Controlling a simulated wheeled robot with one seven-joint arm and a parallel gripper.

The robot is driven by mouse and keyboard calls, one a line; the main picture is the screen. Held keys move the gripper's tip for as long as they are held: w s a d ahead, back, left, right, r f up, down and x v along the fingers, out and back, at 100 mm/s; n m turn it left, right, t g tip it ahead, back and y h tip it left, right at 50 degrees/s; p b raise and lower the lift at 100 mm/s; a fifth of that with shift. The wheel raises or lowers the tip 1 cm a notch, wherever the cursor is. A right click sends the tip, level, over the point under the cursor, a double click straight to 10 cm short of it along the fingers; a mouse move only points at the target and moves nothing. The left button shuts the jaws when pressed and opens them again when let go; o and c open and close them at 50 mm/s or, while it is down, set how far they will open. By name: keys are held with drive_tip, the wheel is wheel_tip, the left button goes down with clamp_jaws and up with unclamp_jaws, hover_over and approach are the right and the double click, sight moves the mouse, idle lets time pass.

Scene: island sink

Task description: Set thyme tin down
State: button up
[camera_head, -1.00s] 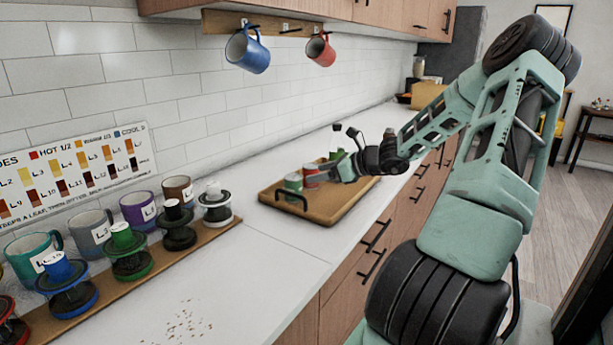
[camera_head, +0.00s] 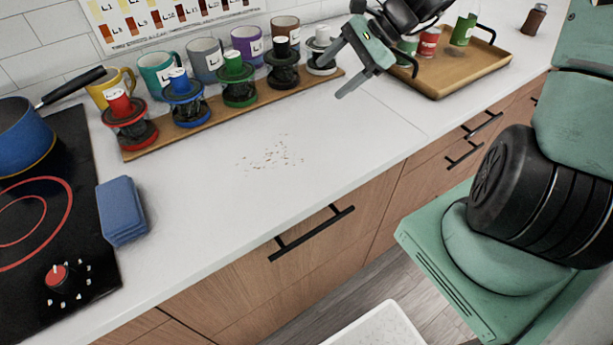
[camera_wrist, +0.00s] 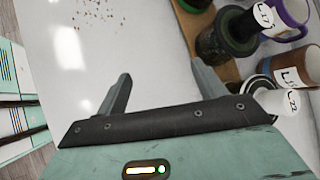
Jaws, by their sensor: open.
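Small tins stand on the wooden tray at the upper right of the head view: a green tin (camera_head: 463,29), a red tin (camera_head: 428,41) and another green tin (camera_head: 407,45) partly behind my arm. Their labels are too small to read, so I cannot tell which is the thyme tin. My gripper (camera_head: 338,70) is open and empty above the counter, left of the tray and near the right end of the wooden rack. In the wrist view my gripper (camera_wrist: 160,85) shows its two fingers apart with only white counter between them.
The tray (camera_head: 445,82) has black handles. A wooden rack (camera_head: 135,155) holds several coloured stands, with mugs behind. Brown crumbs (camera_head: 270,158) lie on the counter. A blue sponge (camera_head: 121,208) lies beside the hob (camera_head: 60,235). The counter's middle is otherwise clear.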

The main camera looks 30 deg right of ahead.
drive_tip(key=s+a+n+g, duration=0.1)
drive_tip(key=a, duration=0.2)
drive_tip(key=s+a+n+g, duration=0.1)
drive_tip(key=a+n, duration=0.1)
drive_tip(key=s+a+n+h, duration=0.1)
drive_tip(key=s+a+n, duration=0.1)
drive_tip(key=a, duration=0.1)
drive_tip(key=shift+a+f+g, duration=0.1)
drive_tip(key=shift+a+g, duration=0.2)
drive_tip(key=shift+g, duration=0.1)
drive_tip(key=s+a+n+g+h, duration=0.1)
drive_tip(key=s+a+n, duration=0.2)
drive_tip(key=n, duration=0.1)
drive_tip(key=s+a+n+g+h, duration=0.1)
drive_tip(key=s+a+n, duration=0.2)
drive_tip(key=s+a, duration=0.1)
drive_tip(key=shift+s+a+n, duration=0.2)
drive_tip(key=shift+a+n, duration=0.05)
drive_tip(key=shift+n, duration=0.15)
drive_tip(key=s+a+r+n+h, duration=0.2)
drive_tip(key=s+a+n+h, duration=0.2)
drive_tip(key=s+n, duration=0.8)
drive_tip(key=shift+s+a+t, duration=0.15)
drive_tip(key=shift+a+t, duration=0.25)
